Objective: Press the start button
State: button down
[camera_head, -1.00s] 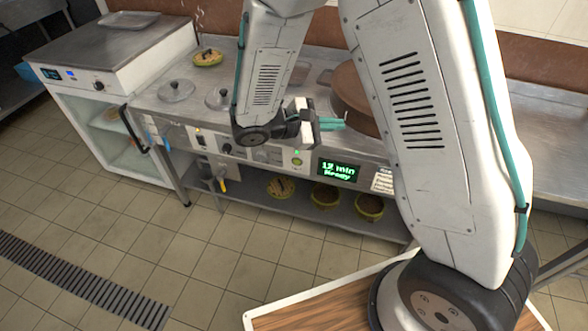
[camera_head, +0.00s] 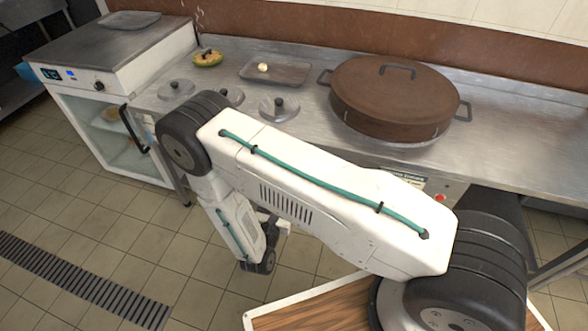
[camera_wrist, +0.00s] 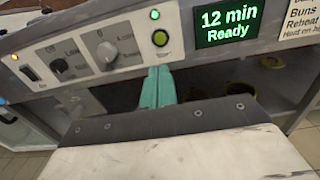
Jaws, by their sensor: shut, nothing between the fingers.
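In the head view my arm hides the button and display, and the fingertips cannot be made out.
Two knobs (camera_wrist: 106,52) (camera_wrist: 60,65) and a rocker switch (camera_wrist: 30,73) are left of the button. A red button (camera_head: 439,198) is at the panel's right. A large brown lidded pot (camera_head: 393,97) and a tray (camera_head: 275,72) stand on the counter. Bowls (camera_wrist: 200,92) are below.

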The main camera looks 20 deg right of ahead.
jog(key=x, duration=1.4)
jog(key=shift+w+d+r, duration=0.2)
jog(key=shift+w+d, duration=0.25)
jog(key=shift+w, duration=0.35)
jog(key=shift+s, duration=0.1)
jog(key=v, duration=1.4)
jog(key=shift+s+a+f, duration=0.15)
jog(key=shift+s+a, duration=0.05)
jog(key=shift+s, duration=0.1)
